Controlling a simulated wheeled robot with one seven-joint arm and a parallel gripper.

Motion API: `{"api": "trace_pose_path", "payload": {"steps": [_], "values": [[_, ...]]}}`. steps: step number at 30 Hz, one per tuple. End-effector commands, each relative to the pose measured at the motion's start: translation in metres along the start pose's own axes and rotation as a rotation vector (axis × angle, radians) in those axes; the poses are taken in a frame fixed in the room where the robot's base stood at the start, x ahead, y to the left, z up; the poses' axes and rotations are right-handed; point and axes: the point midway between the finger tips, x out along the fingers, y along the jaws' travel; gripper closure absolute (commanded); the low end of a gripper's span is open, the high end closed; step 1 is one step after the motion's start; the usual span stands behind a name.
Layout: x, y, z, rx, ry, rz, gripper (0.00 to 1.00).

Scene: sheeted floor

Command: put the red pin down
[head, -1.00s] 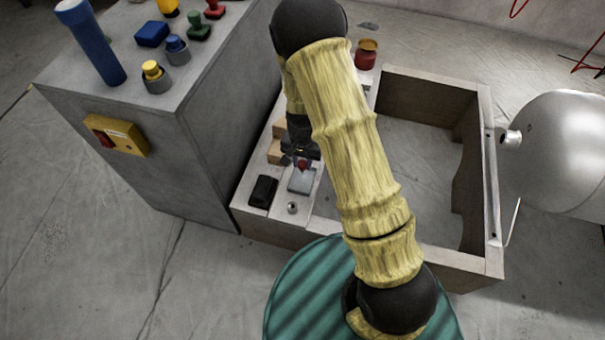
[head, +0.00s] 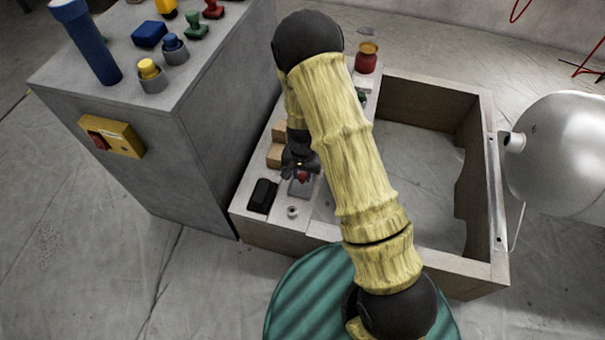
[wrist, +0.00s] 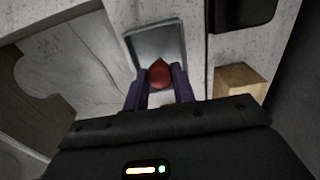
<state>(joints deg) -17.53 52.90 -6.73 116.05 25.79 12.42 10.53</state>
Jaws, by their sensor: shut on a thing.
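The red pin (wrist: 159,74) is between the two fingers of my gripper (wrist: 160,88) in the wrist view. My gripper is shut on it. In the head view the pin (head: 303,176) shows as a small red spot below my gripper (head: 301,170). A shallow grey tray (wrist: 142,44) lies under and around the pin in the wrist view; it shows in the head view too (head: 299,188). I cannot tell whether the pin touches the tray. The pin's lower end is hidden.
A black box (head: 262,195) lies left of the tray, and wooden blocks (head: 276,153) stand behind it. A small metal nut (head: 292,212) lies in front. A red jar (head: 366,58) stands at the far corner. A grey cabinet (head: 190,150) rises at left.

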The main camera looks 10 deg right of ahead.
Motion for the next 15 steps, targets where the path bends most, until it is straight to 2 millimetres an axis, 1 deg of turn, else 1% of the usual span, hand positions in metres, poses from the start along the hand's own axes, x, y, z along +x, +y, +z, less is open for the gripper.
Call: {"api": "trace_pose_path", "payload": {"steps": [1,2,4,5,12,15], "values": [[0.0018,0.0001,0.0001,0.000,0.000,0.000,1.00],[0.0011,0.0000,0.0000,0.000,0.000,0.000,0.68],[0.0009,0.0000,0.0001,0.000,0.000,0.000,0.55],[0.0009,0.0000,0.0001,0.000,0.000,0.000,0.52],[0.0007,0.0000,0.0001,0.000,0.000,0.000,0.52],[-0.0027,-0.0001,0.0001,0.000,0.000,0.000,0.52]]}}
